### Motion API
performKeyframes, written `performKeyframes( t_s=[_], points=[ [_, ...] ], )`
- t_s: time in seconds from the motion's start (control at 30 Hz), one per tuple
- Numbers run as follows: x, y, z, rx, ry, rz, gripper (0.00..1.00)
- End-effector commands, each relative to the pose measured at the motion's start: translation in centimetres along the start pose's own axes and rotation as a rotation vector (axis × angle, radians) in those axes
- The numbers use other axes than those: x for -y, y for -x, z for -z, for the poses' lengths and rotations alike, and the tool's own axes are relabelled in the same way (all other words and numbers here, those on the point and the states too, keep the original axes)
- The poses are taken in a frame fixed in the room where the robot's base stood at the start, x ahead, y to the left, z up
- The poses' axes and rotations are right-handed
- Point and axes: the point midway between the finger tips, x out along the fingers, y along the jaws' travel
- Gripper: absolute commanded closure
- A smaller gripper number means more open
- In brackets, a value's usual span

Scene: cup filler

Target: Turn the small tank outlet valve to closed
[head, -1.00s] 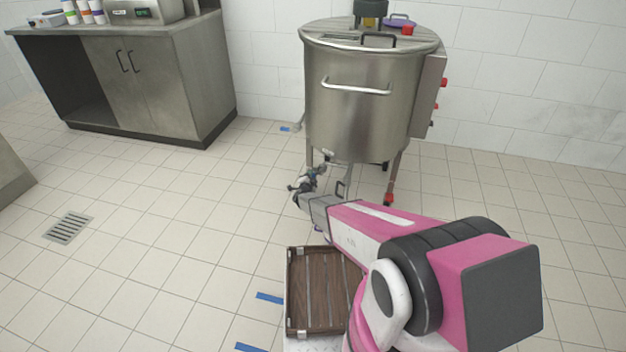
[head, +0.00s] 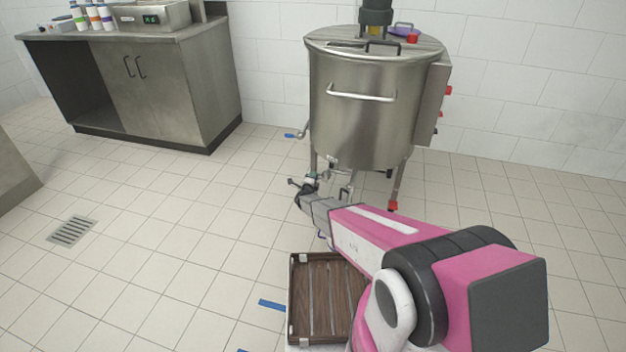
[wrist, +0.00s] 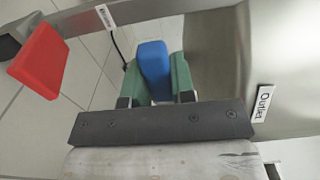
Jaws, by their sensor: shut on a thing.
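The steel tank (head: 360,115) stands on legs in front of my arm, with pipework below its bottom. My gripper (head: 306,186) is at this low pipework, in front of the tank's left side. In the wrist view the green fingers of my gripper (wrist: 152,80) are shut on a blue valve handle (wrist: 152,66), one finger on each side of it. A plate marked "Outlet" (wrist: 263,104) is on the steel to the right of the handle. The valve body is hidden behind my gripper, so I cannot tell its open or closed position.
A red block (wrist: 38,62) is at the left in the wrist view. A wooden slatted crate (head: 295,300) is below my arm. A steel cabinet (head: 165,95) stands at the back left. The tiled floor between is clear.

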Motion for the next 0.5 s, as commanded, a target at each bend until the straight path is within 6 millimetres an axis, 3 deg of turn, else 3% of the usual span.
performKeyframes(
  t_s=[0.37, 0.4, 0.47, 0.5],
  points=[
    [0.13, 0.01, 0.14, -0.004, -0.017, 0.0, 1.0],
    [0.13, 0.01, 0.15, -0.004, -0.017, 0.0, 0.67],
    [0.13, 0.01, 0.13, -0.004, -0.016, 0.0, 0.51],
    [0.12, 0.01, 0.12, -0.003, -0.015, 0.0, 0.51]
  ],
)
